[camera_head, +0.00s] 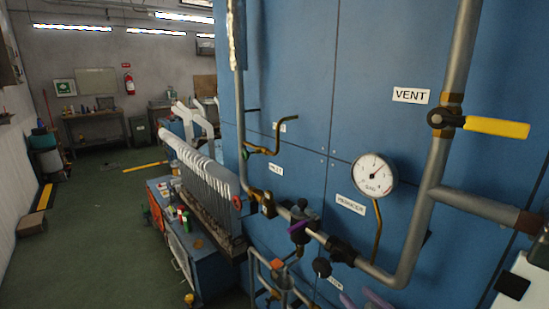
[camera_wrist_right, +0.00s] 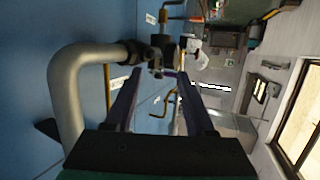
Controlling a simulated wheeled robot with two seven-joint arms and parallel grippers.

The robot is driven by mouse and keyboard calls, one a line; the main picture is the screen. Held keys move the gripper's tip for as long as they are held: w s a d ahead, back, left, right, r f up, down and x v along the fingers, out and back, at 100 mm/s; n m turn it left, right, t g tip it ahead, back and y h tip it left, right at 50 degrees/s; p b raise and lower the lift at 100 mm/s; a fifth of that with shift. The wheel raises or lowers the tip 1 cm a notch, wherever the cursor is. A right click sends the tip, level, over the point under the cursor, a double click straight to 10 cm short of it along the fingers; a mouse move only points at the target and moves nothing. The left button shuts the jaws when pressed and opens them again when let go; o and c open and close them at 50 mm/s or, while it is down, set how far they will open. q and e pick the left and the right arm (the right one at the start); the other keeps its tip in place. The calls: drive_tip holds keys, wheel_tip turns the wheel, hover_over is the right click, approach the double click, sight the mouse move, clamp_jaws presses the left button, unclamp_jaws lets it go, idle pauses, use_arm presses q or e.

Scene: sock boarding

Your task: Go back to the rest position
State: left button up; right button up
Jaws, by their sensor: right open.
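My right gripper (camera_head: 364,299) shows at the bottom edge of the head view, its purplish fingers reaching in from the lower right. It is open and empty in the right wrist view (camera_wrist_right: 159,76), with nothing between the fingers. The grey pipe (camera_head: 415,215) with its bend rises above and beside it, and in the wrist view the bend (camera_wrist_right: 68,95) lies just left of the fingers. A dark valve (camera_wrist_right: 155,55) on the pipe line appears beyond the fingertips. My left gripper is not in view.
A blue panel (camera_head: 370,60) backs the pipes. A yellow-handled valve (camera_head: 495,127) sits near the VENT label, and a pressure gauge (camera_head: 374,175) hangs lower. Open green floor (camera_head: 100,240) lies left.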

drive_tip(key=s+d+f+m+g+h, duration=0.1)
drive_tip(key=s+d+f+g+h, duration=0.15)
drive_tip(key=s+f+g, duration=0.4)
drive_tip(key=s+d+f+g+h, duration=0.2)
drive_tip(key=s+d+f+g, duration=0.15)
drive_tip(key=s+f, duration=0.6)
drive_tip(key=s+f+g, duration=0.3)
drive_tip(key=f, duration=2.5)
drive_tip(key=s+d+f, duration=0.2)
drive_tip(key=s+f, duration=0.9)
drive_tip(key=s, duration=0.4)
drive_tip(key=shift+g, duration=0.3)
drive_tip(key=shift+s+f, duration=0.1)
